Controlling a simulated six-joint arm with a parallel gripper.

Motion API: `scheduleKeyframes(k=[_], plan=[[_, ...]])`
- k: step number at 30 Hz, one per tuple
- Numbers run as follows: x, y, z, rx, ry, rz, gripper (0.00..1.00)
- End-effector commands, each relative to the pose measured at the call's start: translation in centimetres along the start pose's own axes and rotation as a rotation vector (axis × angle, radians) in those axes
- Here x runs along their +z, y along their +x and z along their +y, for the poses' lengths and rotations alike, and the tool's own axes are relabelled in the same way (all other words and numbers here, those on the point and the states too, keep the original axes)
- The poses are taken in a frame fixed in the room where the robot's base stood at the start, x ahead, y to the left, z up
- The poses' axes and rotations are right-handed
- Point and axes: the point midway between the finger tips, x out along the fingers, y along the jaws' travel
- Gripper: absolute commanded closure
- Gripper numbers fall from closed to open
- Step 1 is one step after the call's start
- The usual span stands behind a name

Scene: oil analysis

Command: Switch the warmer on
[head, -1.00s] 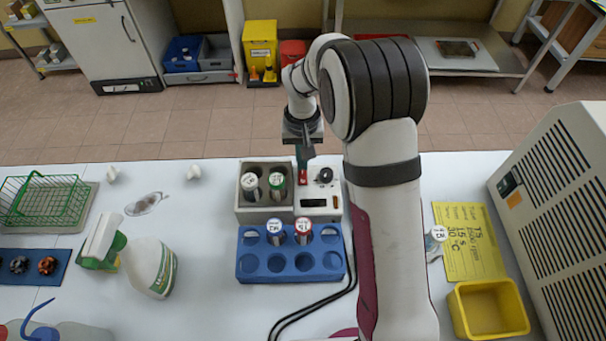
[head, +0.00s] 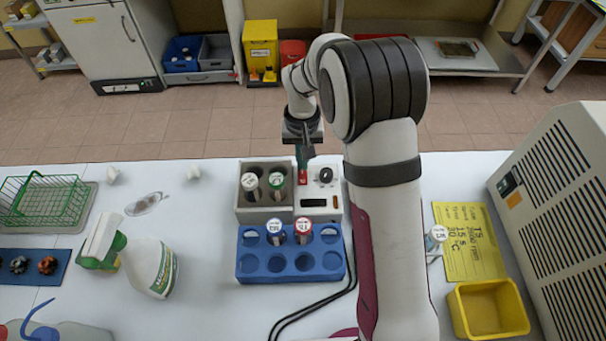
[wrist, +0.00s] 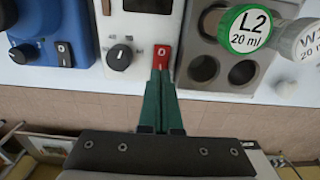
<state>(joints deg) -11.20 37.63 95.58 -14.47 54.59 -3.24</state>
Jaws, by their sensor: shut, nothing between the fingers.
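The warmer (head: 284,214) is a grey block with vial wells and a white control panel (head: 334,214) in the middle of the table. Its panel bears a black knob (head: 326,174), a dark display (head: 314,202) and a red switch (head: 302,182). In the wrist view the red switch (wrist: 163,52) shows a white "O" mark. My gripper (head: 303,164) is shut and empty, with green fingers. In the wrist view its fingertips (wrist: 160,72) are at the switch's near end; I cannot tell whether they press it. A green-capped L2 vial (wrist: 247,30) and a white-capped vial stand in the warmer.
A blue rack (head: 290,275) with two vials stands in front of the warmer. A spray bottle (head: 151,268) lies to the left. A yellow tray (head: 489,308) and yellow note (head: 470,240) are at right. A blue device (wrist: 48,30) with a black switch stands beside the warmer.

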Motion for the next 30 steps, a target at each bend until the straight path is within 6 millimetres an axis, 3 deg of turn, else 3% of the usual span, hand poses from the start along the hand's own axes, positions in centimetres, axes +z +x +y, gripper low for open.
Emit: scheduleKeyframes(k=[30], plan=[[0.0,1.1,0.0,0.0,0.0,-0.001,1.0]])
